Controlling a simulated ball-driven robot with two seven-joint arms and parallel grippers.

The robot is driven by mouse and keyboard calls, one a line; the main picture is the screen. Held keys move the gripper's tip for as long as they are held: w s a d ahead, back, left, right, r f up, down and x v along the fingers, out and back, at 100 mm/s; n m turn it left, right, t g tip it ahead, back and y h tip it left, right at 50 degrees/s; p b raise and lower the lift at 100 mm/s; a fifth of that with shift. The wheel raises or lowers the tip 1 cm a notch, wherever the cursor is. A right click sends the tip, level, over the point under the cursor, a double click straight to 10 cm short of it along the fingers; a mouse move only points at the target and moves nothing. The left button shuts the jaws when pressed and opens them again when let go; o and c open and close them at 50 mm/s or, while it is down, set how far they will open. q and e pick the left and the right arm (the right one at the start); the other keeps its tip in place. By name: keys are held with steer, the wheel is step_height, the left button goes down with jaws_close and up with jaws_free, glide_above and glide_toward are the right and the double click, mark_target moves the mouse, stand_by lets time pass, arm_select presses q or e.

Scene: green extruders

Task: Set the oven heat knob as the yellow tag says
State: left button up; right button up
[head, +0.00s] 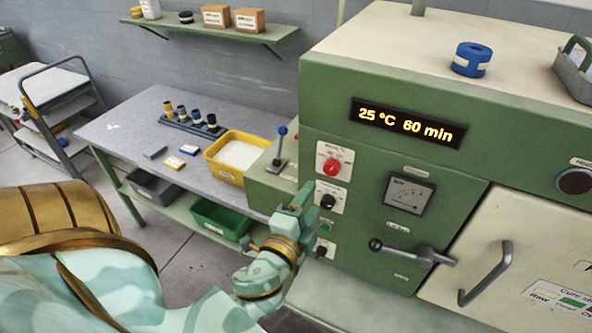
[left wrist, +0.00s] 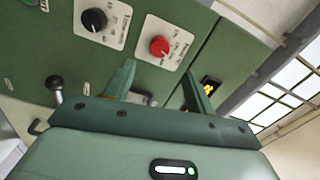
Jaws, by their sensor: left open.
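The green oven (head: 320,110) fills the right side of the head view. Its display (head: 408,122) reads 25 °C 60 min. A red knob (head: 331,166) sits on a white plate on its front, with a black knob (head: 327,201) on another plate below. Both knobs also show in the left wrist view, the red one (left wrist: 160,46) and the black one (left wrist: 94,20). Their plate lettering is too small to read surely. My left gripper (head: 303,194) is open and empty in front of the panel, near the black knob; its fingers (left wrist: 158,80) point toward the red knob.
A cure chart (head: 565,300) with coloured rows is on the oven door, partly cut off. A lever (head: 415,254) and door handle (head: 487,275) stick out. A ball-topped lever (head: 281,145) stands left of the panel. A table (head: 120,130) holds a yellow bin (head: 228,173) and small blocks.

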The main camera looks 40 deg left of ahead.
arm_select(q)
steer(key=b+v, duration=0.3)
steer(key=v, duration=0.3)
steer(key=shift+s, duration=0.25)
steer(key=shift+f, duration=0.1)
